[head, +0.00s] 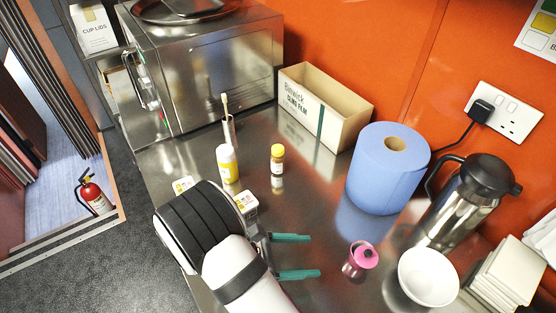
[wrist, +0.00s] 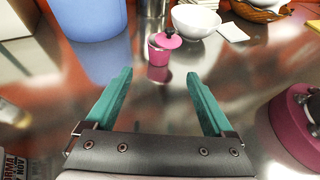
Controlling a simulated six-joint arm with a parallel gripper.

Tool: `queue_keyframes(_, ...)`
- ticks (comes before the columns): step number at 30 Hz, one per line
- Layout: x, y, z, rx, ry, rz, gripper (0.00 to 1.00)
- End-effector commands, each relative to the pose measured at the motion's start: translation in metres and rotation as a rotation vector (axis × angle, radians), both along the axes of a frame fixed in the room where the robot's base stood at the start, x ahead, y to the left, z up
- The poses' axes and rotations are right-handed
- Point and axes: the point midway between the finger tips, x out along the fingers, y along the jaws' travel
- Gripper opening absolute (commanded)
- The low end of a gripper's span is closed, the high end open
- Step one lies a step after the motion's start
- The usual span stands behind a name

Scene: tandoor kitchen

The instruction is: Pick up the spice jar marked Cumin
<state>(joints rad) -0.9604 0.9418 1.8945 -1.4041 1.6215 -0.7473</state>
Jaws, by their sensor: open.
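No label that I can read as Cumin shows. A small jar with a yellow lid (head: 277,159) stands upright on the steel counter (head: 318,190) in the head view; its label is too small to read. A white and yellow bottle (head: 228,163) stands left of it. My gripper's green fingers are apart and empty, also in the wrist view (wrist: 158,73). The pot is beyond the fingertips, not between them.
A blue paper roll (head: 385,180), a steel flask (head: 465,205) and a white bowl (head: 428,277) stand right of my gripper. A cling film box (head: 345,130) and a steel oven (head: 205,85) stand behind. A pink round object (wrist: 300,120) is at the wrist view's right.

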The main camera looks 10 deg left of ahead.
Motion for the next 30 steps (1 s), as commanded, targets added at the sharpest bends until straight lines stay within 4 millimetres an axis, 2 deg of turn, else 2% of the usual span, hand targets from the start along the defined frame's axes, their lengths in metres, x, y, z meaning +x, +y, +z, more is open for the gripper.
queue_keyframes(2,0.001,0.000,0.000,0.000,-0.001,0.005,0.87)
queue_keyframes(3,0.008,0.001,0.001,0.000,-0.006,0.033,0.87)
queue_keyframes(5,0.036,0.006,0.002,0.001,-0.026,0.150,0.87)
queue_keyframes(6,0.063,0.015,0.004,0.004,-0.042,0.277,0.87)
queue_keyframes(8,0.103,0.036,0.006,0.007,-0.057,0.496,0.87)
queue_keyframes(9,0.124,0.053,0.006,0.008,-0.056,0.637,0.87)
queue_keyframes(12,0.153,0.094,0.003,0.007,-0.032,0.934,0.87)
queue_keyframes(15,0.161,0.120,-0.001,0.004,-0.004,1.103,0.87)
queue_keyframes(18,0.174,0.127,-0.007,0.004,0.004,1.151,0.87)
queue_keyframes(24,0.223,0.124,-0.028,0.003,0.002,1.148,0.87)
queue_keyframes(30,0.253,0.124,-0.039,0.002,0.001,1.149,0.87)
